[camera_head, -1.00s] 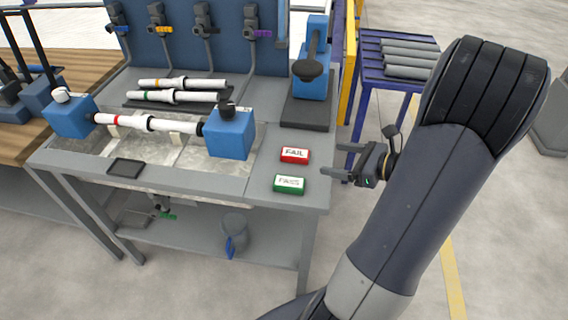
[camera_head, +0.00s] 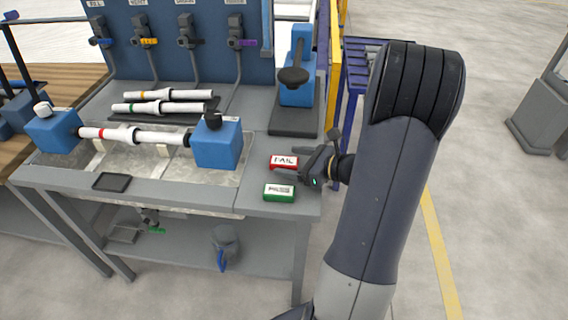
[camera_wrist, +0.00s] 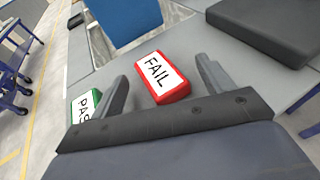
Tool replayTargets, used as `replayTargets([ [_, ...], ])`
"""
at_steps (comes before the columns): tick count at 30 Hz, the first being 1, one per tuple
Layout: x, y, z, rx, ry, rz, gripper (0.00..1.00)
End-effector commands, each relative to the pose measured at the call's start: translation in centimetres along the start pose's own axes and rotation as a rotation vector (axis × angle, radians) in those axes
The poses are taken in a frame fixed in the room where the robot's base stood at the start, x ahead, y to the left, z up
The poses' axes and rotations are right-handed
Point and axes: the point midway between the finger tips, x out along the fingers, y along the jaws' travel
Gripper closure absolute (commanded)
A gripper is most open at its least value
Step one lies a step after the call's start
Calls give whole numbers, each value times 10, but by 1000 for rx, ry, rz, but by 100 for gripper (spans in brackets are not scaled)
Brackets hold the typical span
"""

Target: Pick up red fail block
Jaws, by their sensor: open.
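The red FAIL block (camera_head: 284,162) lies flat on the right end of the grey workbench. In the wrist view the red block (camera_wrist: 160,76) lies between my two open fingers, with its FAIL label facing up. My gripper (camera_head: 303,164) is at the right side of the red block, its fingers reaching left over the bench. In the wrist view my gripper (camera_wrist: 166,82) is open, and I see no finger clearly touching the block. The green PASS block (camera_head: 279,193) lies nearer the bench's front edge. In the wrist view the green block (camera_wrist: 86,106) is beside the left finger, partly hidden.
A blue clamp block (camera_head: 217,143) stands left of the red block, holding one end of a white pipe (camera_head: 160,136). A blue press on a dark base (camera_head: 295,121) stands behind. A blue rack (camera_head: 357,85) and yellow post are at the back right.

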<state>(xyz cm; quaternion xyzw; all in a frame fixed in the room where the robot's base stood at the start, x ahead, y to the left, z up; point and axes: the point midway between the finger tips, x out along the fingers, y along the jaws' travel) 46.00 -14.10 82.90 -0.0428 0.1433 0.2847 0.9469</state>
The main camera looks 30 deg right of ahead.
Motion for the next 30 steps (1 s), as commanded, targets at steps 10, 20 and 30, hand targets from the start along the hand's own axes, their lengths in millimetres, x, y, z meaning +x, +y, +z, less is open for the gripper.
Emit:
replayTargets([
  [10,4,0,0,0,0,-1,29],
  [20,3,0,0,0,0,0,56],
  [30,3,0,0,0,0,0,84],
])
